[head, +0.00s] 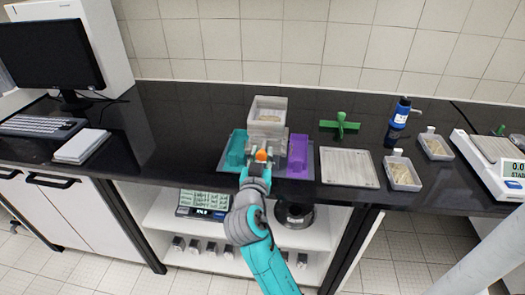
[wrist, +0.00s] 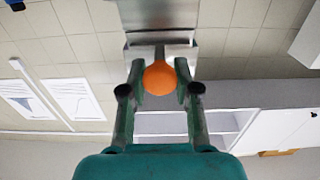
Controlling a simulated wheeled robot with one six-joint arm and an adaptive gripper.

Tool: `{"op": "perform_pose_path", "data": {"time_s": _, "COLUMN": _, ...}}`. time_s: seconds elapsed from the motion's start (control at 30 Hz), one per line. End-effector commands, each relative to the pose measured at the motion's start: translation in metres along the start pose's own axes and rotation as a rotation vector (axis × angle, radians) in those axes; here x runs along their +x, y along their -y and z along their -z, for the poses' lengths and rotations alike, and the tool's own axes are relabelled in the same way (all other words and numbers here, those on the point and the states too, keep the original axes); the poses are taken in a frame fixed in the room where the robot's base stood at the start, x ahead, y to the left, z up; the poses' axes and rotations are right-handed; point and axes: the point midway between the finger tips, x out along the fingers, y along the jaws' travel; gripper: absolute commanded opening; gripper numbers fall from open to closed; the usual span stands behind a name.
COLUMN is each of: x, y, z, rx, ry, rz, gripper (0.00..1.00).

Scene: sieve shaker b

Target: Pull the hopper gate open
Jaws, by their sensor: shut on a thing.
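The hopper (head: 280,103) is a pale grey open box with tan material inside, standing on a grey body near the counter's front. An orange ball knob (head: 261,155) sits at the front of this unit. In the wrist view the knob (wrist: 159,77) is on a short stem in front of a grey metal part (wrist: 160,40), which I take to be the gate. My gripper (head: 259,160) reaches in from the front. Its two fingers are shut on the knob, one on each side. My gripper partly hides the lower front of the unit in the head view.
A teal block (head: 236,149) and a purple block (head: 298,155) flank the unit closely. To the right are a flat grey plate (head: 348,167), a green cross-shaped piece (head: 340,124), a blue bottle (head: 400,112), small trays (head: 402,175) and a balance (head: 497,160).

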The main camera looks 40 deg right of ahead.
Motion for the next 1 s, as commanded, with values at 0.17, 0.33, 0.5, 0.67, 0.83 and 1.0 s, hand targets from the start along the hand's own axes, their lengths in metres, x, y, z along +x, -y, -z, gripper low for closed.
{"op": "perform_pose_path", "data": {"time_s": 0.17, "x": -0.028, "y": 0.001, "z": -0.001, "rx": -0.001, "ry": 0.001, "rz": 0.004, "gripper": 0.0}}
{"op": "perform_pose_path", "data": {"time_s": 0.33, "x": -0.034, "y": 0.0, "z": -0.001, "rx": 0.0, "ry": 0.002, "rz": 0.001, "gripper": 0.0}}
{"op": "perform_pose_path", "data": {"time_s": 0.5, "x": -0.034, "y": 0.0, "z": -0.001, "rx": 0.0, "ry": 0.002, "rz": 0.001, "gripper": 0.0}}
{"op": "perform_pose_path", "data": {"time_s": 0.67, "x": -0.034, "y": 0.0, "z": -0.001, "rx": 0.0, "ry": 0.002, "rz": 0.001, "gripper": 0.56}}
{"op": "perform_pose_path", "data": {"time_s": 0.83, "x": -0.033, "y": 0.0, "z": 0.0, "rx": 0.0, "ry": 0.001, "rz": 0.001, "gripper": 0.56}}
{"op": "perform_pose_path", "data": {"time_s": 1.0, "x": -0.036, "y": 0.001, "z": 0.0, "rx": 0.0, "ry": 0.001, "rz": 0.002, "gripper": 0.56}}
